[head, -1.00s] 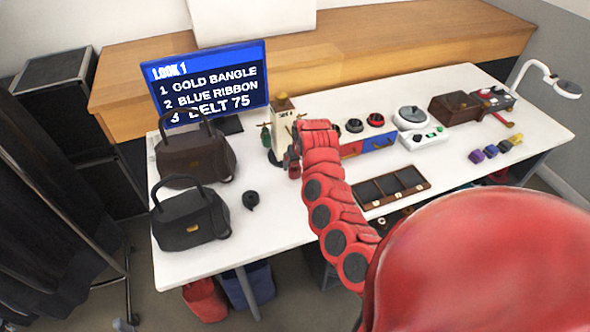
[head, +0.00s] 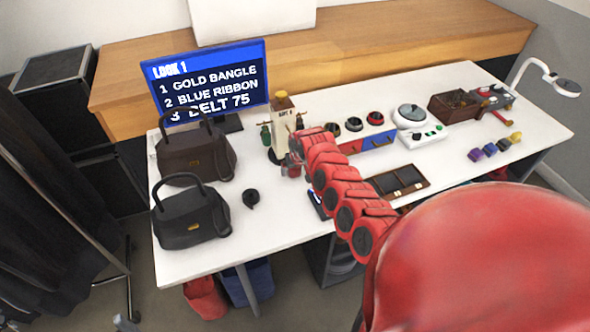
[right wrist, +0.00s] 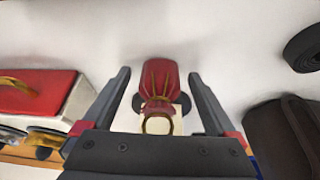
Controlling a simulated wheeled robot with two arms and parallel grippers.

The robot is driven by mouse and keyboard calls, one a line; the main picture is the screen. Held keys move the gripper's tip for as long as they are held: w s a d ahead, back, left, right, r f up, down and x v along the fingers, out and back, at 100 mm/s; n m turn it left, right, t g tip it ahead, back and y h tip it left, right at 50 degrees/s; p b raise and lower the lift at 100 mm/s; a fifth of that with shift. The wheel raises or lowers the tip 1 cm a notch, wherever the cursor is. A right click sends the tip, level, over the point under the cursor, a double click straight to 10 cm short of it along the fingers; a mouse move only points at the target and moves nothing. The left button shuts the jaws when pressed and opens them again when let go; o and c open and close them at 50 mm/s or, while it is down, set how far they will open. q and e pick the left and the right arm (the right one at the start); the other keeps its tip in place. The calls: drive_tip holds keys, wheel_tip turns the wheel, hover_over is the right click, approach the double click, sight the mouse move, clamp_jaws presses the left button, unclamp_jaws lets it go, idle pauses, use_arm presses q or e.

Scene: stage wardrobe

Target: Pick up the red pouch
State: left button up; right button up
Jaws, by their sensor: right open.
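The red pouch (right wrist: 159,80) shows in the right wrist view, gathered at its neck beside a gold ring (right wrist: 158,123). It lies between the two grey fingers of my right gripper (right wrist: 159,73), which is open, with a gap on either side. In the head view the red pouch (head: 292,168) shows small and partly hidden at the front of the cream stand (head: 283,113), by the end of my red right arm. A green pouch (head: 265,134) hangs at the stand's left side. My left gripper is out of view.
Two dark handbags (head: 196,152) (head: 190,217) and a black roll (head: 250,199) are on the white table (head: 270,228) left of the stand. A red and blue drawer box (head: 374,141) is to the right, behind a compartment tray (head: 410,185).

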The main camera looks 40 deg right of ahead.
sight(294, 170)
drive_tip(key=c, duration=1.4)
drive_tip(key=shift+c, duration=0.2)
drive_tip(key=shift+r, duration=0.15)
drive_tip(key=shift+r, duration=0.25)
drive_tip(key=r, duration=0.1)
drive_tip(key=a+r, duration=0.1)
drive_tip(key=shift+s+r+b, duration=0.25)
drive_tip(key=shift+r+b, duration=0.05)
drive_tip(key=shift+b, duration=0.05)
drive_tip(key=s+a, duration=0.2)
drive_tip(key=s, duration=0.2)
drive_tip(key=s+a+r, duration=0.1)
drive_tip(key=s+a, duration=0.2)
drive_tip(key=s, duration=0.1)
drive_tip(key=s+a+b, duration=0.1)
drive_tip(key=s+a, duration=0.2)
drive_tip(key=s, duration=0.1)
drive_tip(key=shift+s+a+r, duration=0.1)
drive_tip(key=shift+s+r, duration=0.15)
drive_tip(key=shift+s, duration=0.05)
